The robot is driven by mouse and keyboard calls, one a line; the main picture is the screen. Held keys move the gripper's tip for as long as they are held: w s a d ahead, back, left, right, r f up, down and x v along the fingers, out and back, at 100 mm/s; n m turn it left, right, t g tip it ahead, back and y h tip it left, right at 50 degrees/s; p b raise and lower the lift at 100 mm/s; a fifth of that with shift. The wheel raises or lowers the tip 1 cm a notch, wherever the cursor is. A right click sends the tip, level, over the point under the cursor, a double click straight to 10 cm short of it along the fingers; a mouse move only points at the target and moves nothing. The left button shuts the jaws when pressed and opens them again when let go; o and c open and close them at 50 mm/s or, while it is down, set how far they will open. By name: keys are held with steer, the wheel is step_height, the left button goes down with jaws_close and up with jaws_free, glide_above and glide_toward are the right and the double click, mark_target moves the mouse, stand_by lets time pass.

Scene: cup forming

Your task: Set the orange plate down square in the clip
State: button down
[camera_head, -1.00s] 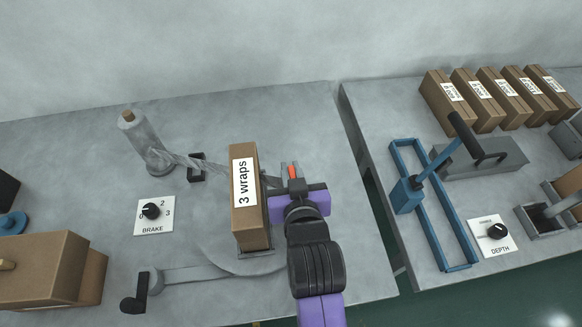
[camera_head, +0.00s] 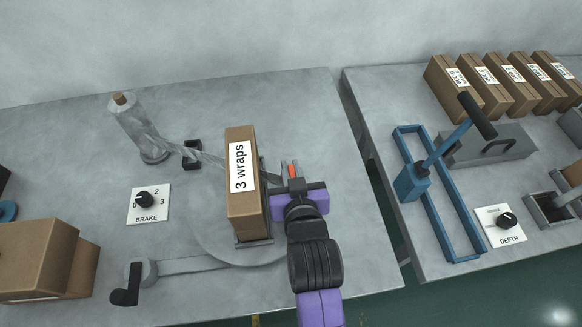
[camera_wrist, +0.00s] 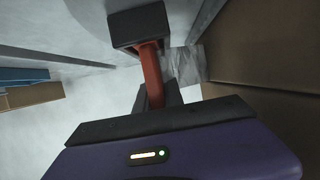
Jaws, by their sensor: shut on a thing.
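My gripper (camera_head: 291,172) is shut on the orange plate (camera_head: 292,170), just right of the upright brown box labelled "3 wraps" (camera_head: 242,195). In the wrist view the orange plate (camera_wrist: 150,75) shows as a narrow orange-red strip between two dark finger parts, beside the brown box wall (camera_wrist: 265,45).
A film roll (camera_head: 138,128) stands at the back left, its film stretched to the box. A crank (camera_head: 127,285), a brake dial (camera_head: 146,201) and brown cartons (camera_head: 35,260) lie left. A gap separates the right table with its blue frame (camera_head: 440,195) and several boxes (camera_head: 487,85).

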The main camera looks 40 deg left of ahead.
steer(key=shift+f, duration=0.1)
stand_by(0.5)
steer(key=c, duration=1.4)
jaws_free()
steer(key=shift+o, duration=0.2)
steer(key=shift+s, duration=0.1)
steer(key=v, duration=0.7)
steer(key=shift+d, duration=0.1)
steer(key=shift+s+d, duration=0.15)
